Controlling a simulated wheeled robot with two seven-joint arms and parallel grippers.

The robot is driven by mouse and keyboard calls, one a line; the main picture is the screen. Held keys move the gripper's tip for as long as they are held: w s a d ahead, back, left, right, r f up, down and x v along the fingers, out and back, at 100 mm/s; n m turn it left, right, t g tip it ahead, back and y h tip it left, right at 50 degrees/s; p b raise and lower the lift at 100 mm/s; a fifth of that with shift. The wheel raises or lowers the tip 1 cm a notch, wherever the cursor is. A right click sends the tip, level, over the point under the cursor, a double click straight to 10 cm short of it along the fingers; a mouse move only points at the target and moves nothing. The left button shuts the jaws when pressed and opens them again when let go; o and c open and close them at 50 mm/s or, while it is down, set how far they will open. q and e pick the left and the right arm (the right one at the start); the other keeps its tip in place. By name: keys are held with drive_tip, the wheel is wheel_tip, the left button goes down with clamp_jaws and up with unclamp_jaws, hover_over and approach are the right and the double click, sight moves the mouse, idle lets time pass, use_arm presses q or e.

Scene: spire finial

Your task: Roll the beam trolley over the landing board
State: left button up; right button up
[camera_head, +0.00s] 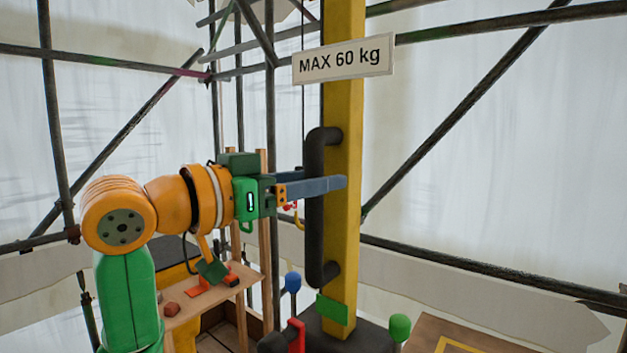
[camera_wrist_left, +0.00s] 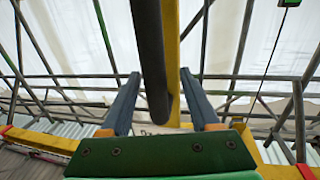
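A yellow upright post (camera_head: 343,230) carries a long dark vertical handle (camera_head: 314,215) on its left side. The handle also shows in the left wrist view (camera_wrist_left: 152,60). My left gripper (camera_head: 340,183) is at the handle's mid-height, its blue fingers reaching past it toward the post. In the left wrist view the fingers (camera_wrist_left: 160,78) stand apart on either side of the handle, with gaps at both sides. A small yellow hook (camera_head: 298,217) shows behind the fingers. I cannot make out the beam trolley for certain. A brown board with a yellow outline (camera_head: 425,335), possibly the landing board, is at lower right. My right gripper is out of view.
A white "MAX 60 kg" sign (camera_head: 343,60) is on the post above the gripper. Blue (camera_head: 293,283) and green (camera_head: 400,327) knobs stand near its foot. A wooden shelf (camera_head: 205,305) is at lower left. Scaffold tubes (camera_head: 470,110) cross behind.

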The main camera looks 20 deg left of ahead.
use_arm(q)
drive_tip(key=shift+a, duration=0.1)
drive_tip(key=b+v, duration=0.3)
drive_tip(key=v, duration=0.4)
